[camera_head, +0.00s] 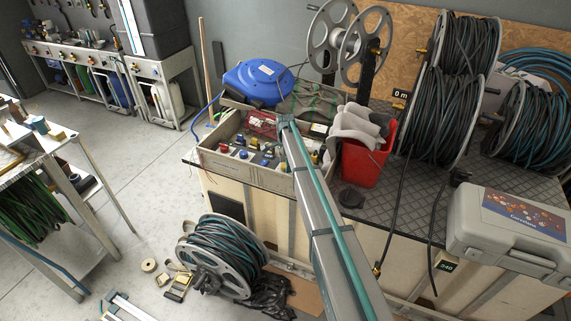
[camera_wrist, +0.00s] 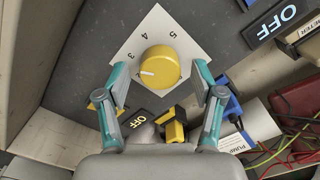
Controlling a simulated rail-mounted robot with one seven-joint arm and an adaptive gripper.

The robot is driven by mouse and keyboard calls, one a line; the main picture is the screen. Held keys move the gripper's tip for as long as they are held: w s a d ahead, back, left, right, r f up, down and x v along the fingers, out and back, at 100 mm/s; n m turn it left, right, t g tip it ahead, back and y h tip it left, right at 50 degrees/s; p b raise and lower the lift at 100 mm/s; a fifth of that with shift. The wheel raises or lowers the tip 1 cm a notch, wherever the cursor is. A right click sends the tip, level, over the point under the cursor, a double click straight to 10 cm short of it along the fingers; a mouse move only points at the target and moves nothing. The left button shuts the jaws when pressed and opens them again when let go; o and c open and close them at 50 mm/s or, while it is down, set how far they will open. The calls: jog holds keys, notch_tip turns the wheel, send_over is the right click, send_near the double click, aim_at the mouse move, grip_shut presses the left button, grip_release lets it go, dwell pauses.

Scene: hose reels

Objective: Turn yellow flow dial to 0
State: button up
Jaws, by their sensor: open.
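The yellow flow dial (camera_wrist: 160,66) is a round knob on a white plate (camera_wrist: 150,30) with the figures 3, 4 and 5 showing around it. A short white mark on the dial points left and slightly down, below the 3. The rest of the scale is hidden behind the fingers or cannot be made out. My gripper (camera_wrist: 161,73) is open, with one teal fingertip on each side of the dial. I see no clear contact. In the head view my arm reaches over the control box (camera_head: 221,160), and the dial cannot be made out there.
Near the gripper are a yellow-and-black switch (camera_wrist: 174,126), an OFF label (camera_wrist: 284,17), a blue part (camera_wrist: 234,106) and loose red and green wires (camera_wrist: 290,145). A red bucket (camera_head: 365,160) and a blue reel (camera_head: 258,82) stand beside the control box.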

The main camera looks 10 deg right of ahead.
jog(key=shift+c, duration=0.3)
jog(key=c, duration=1.1)
